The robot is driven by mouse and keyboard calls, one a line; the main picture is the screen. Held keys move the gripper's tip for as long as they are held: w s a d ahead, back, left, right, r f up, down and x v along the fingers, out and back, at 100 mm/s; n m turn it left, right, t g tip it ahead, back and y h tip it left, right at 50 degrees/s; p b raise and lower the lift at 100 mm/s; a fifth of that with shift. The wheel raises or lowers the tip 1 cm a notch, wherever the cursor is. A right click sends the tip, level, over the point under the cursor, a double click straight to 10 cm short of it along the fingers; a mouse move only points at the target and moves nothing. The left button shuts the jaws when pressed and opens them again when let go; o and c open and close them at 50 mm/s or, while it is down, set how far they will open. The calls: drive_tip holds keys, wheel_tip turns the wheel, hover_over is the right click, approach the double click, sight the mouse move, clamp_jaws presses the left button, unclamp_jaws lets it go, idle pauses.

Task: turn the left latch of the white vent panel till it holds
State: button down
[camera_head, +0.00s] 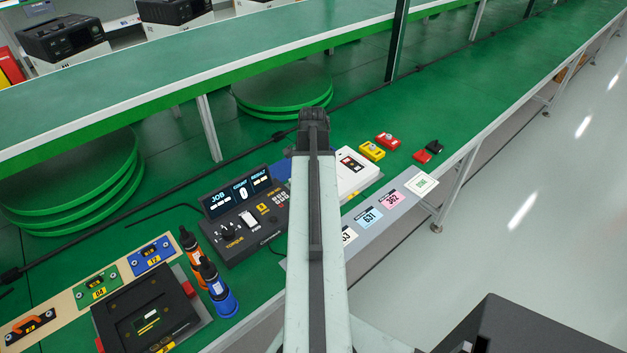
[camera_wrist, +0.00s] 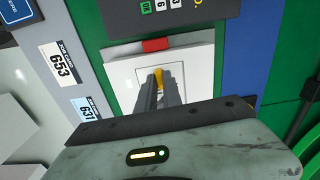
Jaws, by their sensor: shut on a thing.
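The white vent panel (camera_wrist: 195,62) lies flat on the green bench in the wrist view, with a thin square outline on its face. It also shows in the head view (camera_head: 348,182), partly behind my arm. My gripper (camera_wrist: 159,88) reaches down onto the panel, its dark fingers shut on a small upright yellow piece (camera_wrist: 158,75). This piece looks like a latch; I cannot tell its exact turn or whether it is the left one. A red block (camera_wrist: 157,44) sits at the panel's edge. In the head view my arm hides the fingertips.
A dark console (camera_head: 243,213) with displays stands left of my arm. Yellow (camera_head: 372,151) and red (camera_head: 387,140) blocks lie beyond the panel. A grey strip with number cards (camera_head: 372,216) runs along the bench edge.

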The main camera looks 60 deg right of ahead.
drive_tip(key=shift+s, duration=0.15)
drive_tip(key=c, duration=1.5)
unclamp_jaws()
wheel_tip(320, 180, up, 8)
drive_tip(key=p, duration=0.8)
drive_tip(key=shift+f, duration=0.15)
